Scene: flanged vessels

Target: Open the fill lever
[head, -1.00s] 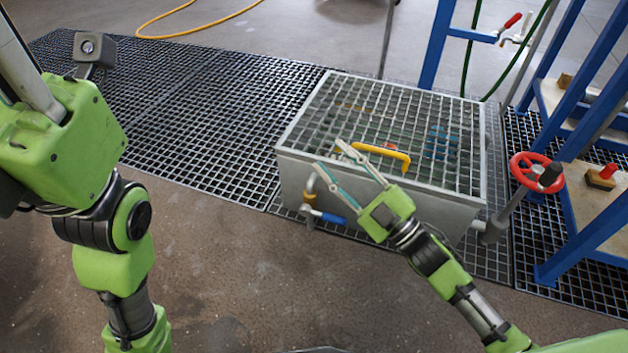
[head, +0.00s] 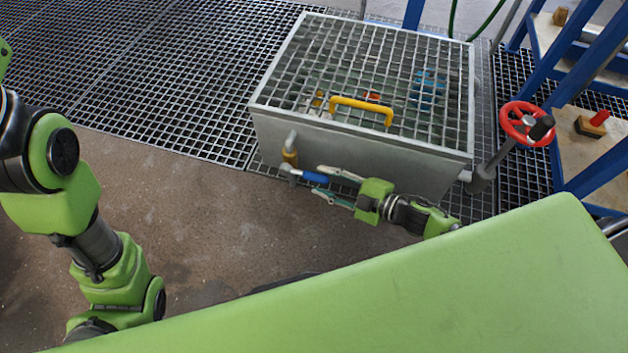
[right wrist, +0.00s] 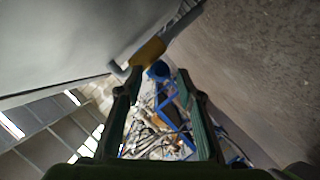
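A blue-handled lever (head: 314,177) sits on a brass valve (head: 289,157) at the tank's front left. The handle points right, roughly level. My right gripper (head: 318,181) is open, with one finger above and one below the handle's end. In the right wrist view, the blue handle end (right wrist: 158,70) and brass valve (right wrist: 150,51) lie between or just beyond the spread fingertips (right wrist: 154,78). I cannot tell whether the fingers touch the handle. My left arm is at the left, its gripper outside the picture.
The grey tank (head: 370,155) has a grid lid with a yellow handle (head: 361,107) just above my right gripper. A red handwheel (head: 527,123) and a blue frame (head: 575,85) stand to the right. The floor in front of the tank is open.

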